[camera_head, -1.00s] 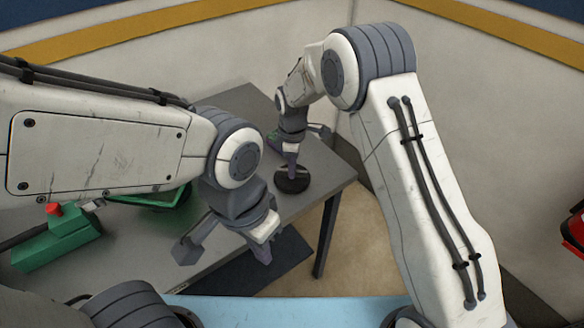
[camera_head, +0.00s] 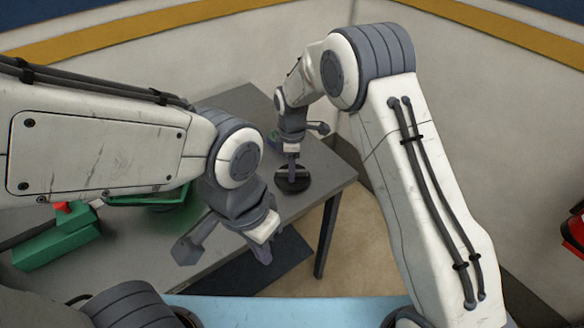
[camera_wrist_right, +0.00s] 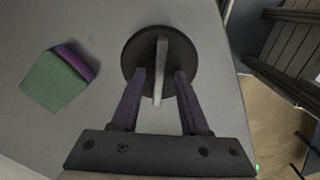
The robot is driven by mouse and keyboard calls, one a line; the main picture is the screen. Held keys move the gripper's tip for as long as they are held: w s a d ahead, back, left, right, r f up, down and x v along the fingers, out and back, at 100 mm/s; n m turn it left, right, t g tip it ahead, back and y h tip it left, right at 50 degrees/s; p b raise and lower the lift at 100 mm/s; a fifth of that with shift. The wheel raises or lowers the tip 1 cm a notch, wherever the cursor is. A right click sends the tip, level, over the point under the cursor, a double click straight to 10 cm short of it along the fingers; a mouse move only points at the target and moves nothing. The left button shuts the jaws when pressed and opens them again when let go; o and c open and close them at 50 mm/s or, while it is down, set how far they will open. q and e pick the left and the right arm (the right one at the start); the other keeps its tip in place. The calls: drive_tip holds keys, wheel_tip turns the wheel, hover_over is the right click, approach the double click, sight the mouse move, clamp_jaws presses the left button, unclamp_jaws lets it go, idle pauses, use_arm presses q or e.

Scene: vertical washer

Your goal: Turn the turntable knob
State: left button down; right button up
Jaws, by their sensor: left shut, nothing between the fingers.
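The turntable knob is a black round disc (camera_head: 295,186) with a pale raised bar across it, on the grey table near its right corner. The right wrist view shows the disc (camera_wrist_right: 134,52) and its bar (camera_wrist_right: 161,88) from above. My right gripper (camera_head: 292,178) points down over the disc. Its purple fingers (camera_wrist_right: 160,74) stand open on either side of the bar, with a visible gap on each side. My left gripper (camera_head: 264,256) is shut and empty, in front of the table's near edge and away from the knob.
A green and purple block (camera_wrist_right: 58,80) lies on the table beside the disc. A green device with a red button (camera_head: 55,240) and a green frame are at the left, partly behind my left arm. Walls stand close behind the table and at right.

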drive_tip(key=shift+d, duration=0.1)
drive_tip(key=shift+r, duration=0.5)
wheel_tip(320, 180, up, 10)
drive_tip(key=b, duration=0.2)
drive_tip(key=shift+f, duration=0.25)
idle(0.8)
drive_tip(key=s+d+r+m, duration=0.1)
drive_tip(key=s+m, duration=0.2)
drive_tip(key=s, duration=0.7)
drive_tip(key=s+d+r+m, duration=0.1)
drive_tip(key=s+m, duration=0.3)
drive_tip(key=s, duration=0.7)
drive_tip(key=s+d+r+m+y, duration=0.1)
drive_tip(key=s+m, duration=0.3)
drive_tip(key=s, duration=0.7)
drive_tip(key=shift+d+r, duration=0.3)
drive_tip(key=shift+d, duration=0.55)
drive_tip(key=shift+a, duration=0.1)
